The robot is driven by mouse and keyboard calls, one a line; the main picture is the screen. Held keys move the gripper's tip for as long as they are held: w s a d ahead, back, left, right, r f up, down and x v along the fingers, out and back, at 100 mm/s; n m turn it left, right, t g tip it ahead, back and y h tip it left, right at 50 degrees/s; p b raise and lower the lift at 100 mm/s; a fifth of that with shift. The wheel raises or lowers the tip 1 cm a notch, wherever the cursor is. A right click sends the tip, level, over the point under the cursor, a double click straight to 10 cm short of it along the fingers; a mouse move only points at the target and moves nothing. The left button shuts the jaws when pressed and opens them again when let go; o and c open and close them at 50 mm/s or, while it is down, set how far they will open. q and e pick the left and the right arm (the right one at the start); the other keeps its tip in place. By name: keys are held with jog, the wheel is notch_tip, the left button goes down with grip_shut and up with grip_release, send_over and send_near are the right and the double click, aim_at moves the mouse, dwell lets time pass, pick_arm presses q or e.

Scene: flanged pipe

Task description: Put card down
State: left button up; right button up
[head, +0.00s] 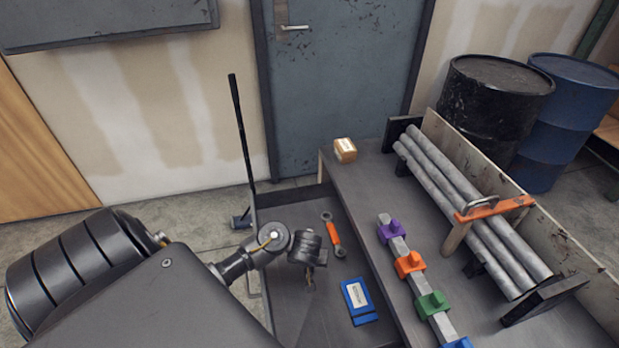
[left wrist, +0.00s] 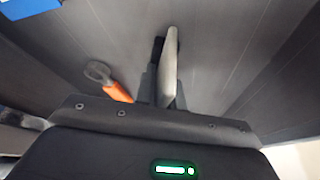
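A flat blue card-like piece with a white label (head: 359,301) lies on the dark lower surface (head: 290,325), right of my left gripper. A blue corner shows at the top left in the left wrist view (left wrist: 25,8). My left gripper (head: 310,280) points down above the lower surface, apart from the blue piece. In the left wrist view a pale narrow shape (left wrist: 170,65) stands beside a dark finger; I cannot tell whether it is a finger or a thin thing held edge-on. My right gripper is out of view.
An orange-handled wrench (head: 333,234) lies behind the blue piece. The raised bench (head: 365,200) to the right bears a bar with coloured blocks (head: 409,264), grey pipes (head: 455,200) and a small tan box (head: 345,150). A thin black pole (head: 242,130) stands behind my arm.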

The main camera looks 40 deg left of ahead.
pick_arm(q)
jog(key=o, duration=0.3)
